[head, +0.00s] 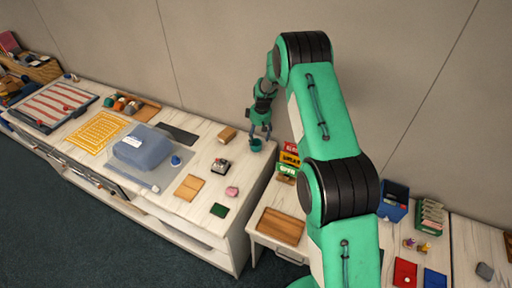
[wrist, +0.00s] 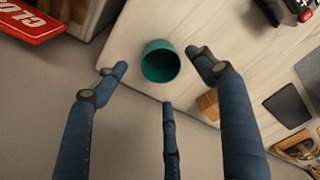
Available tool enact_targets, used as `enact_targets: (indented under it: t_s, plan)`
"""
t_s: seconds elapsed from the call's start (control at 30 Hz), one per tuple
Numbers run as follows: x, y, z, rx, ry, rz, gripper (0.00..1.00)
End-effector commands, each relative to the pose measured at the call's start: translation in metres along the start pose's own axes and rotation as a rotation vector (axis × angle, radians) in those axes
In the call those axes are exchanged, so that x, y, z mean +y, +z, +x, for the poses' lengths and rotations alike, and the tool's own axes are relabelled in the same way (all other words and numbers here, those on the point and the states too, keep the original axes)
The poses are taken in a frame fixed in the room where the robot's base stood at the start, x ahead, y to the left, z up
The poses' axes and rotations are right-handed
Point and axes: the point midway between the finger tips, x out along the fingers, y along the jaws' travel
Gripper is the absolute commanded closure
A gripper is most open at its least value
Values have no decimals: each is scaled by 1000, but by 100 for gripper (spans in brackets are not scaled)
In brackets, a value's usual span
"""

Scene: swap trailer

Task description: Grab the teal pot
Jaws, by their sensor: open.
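The teal pot (head: 255,146) stands at the back right end of the pale wooden counter (head: 215,148). In the wrist view the teal pot (wrist: 160,62) shows its round open mouth and looks empty. My gripper (head: 261,133) is just above the pot, pointing down. In the wrist view its dark blue fingers are spread, with one fingertip left of the pot, one right of it and one below it in the picture. The gripper is open and holds nothing. I cannot tell whether any finger touches the pot.
A wooden block (head: 227,134) stands left of the pot on the counter. A dark device (head: 220,166) lies nearer the front. Red, yellow and green signs (head: 290,159) stand right of the counter's end, by a lower desk. The wall is close behind.

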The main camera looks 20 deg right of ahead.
Motion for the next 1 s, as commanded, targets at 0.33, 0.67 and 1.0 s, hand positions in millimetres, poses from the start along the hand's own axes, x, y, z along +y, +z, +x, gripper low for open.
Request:
enact_targets:
  t_s: [0.33,0.67,1.0]
  plan:
    - [-2,1,12,-2,-2,0,30]
    - [-4,1,45,-1,-1,0,30]
    - [-3,1,52,0,0,0,30]
